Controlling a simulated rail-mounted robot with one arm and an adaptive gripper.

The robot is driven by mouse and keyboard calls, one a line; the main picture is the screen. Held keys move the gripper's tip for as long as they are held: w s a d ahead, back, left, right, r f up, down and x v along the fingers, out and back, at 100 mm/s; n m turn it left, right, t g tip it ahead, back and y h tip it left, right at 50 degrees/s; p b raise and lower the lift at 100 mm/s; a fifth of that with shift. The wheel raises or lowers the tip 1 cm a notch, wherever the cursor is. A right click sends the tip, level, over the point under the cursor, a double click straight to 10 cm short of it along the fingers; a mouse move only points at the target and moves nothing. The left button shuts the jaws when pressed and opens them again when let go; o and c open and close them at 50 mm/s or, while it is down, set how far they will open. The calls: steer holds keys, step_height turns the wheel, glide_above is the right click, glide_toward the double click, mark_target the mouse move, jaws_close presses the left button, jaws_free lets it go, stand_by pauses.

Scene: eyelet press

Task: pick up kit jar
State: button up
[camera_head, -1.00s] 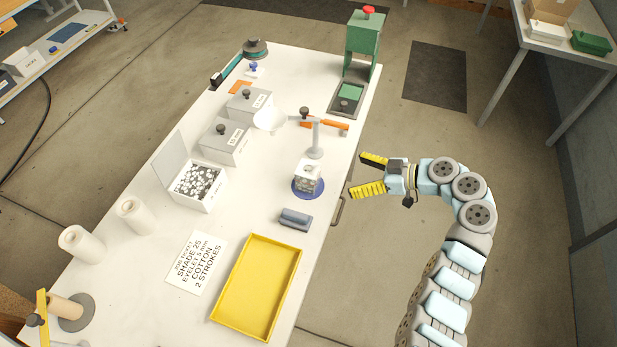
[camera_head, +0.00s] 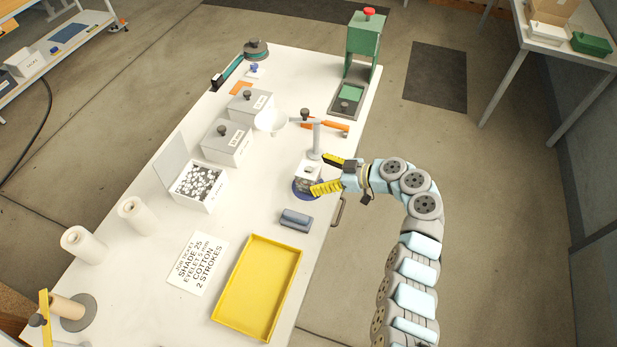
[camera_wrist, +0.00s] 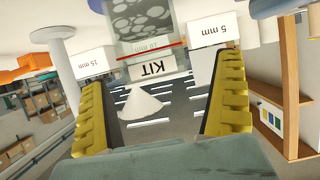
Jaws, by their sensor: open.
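The kit jar (camera_head: 306,170) is a small clear container with a white upper part, standing on a round blue pad (camera_head: 297,189) near the bench's right edge. In the wrist view the jar (camera_wrist: 150,28) appears upside down at the top, with pale rings inside, a red line and a KIT label. My gripper (camera_head: 318,174) is open, its yellow fingers pointing left at the jar. In the head view the fingers partly cover the jar and pad. In the wrist view my gripper (camera_wrist: 160,72) frames the jar's label between its fingers; I see no clear contact.
A stand with a white funnel (camera_head: 269,120) rises just behind the jar. A grey-blue block (camera_head: 296,219) and a yellow tray (camera_head: 258,290) lie in front. Grey lidded boxes (camera_head: 227,142) and an open eyelet box (camera_head: 198,186) stand left. A green press (camera_head: 364,45) stands behind.

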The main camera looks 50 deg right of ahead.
mark_target(308, 173)
steer(key=x, duration=0.4)
steer(key=shift+w+d+f, duration=0.1)
steer(key=shift+w+d, duration=0.05)
steer(key=shift+d, duration=0.05)
steer(key=c, duration=1.3)
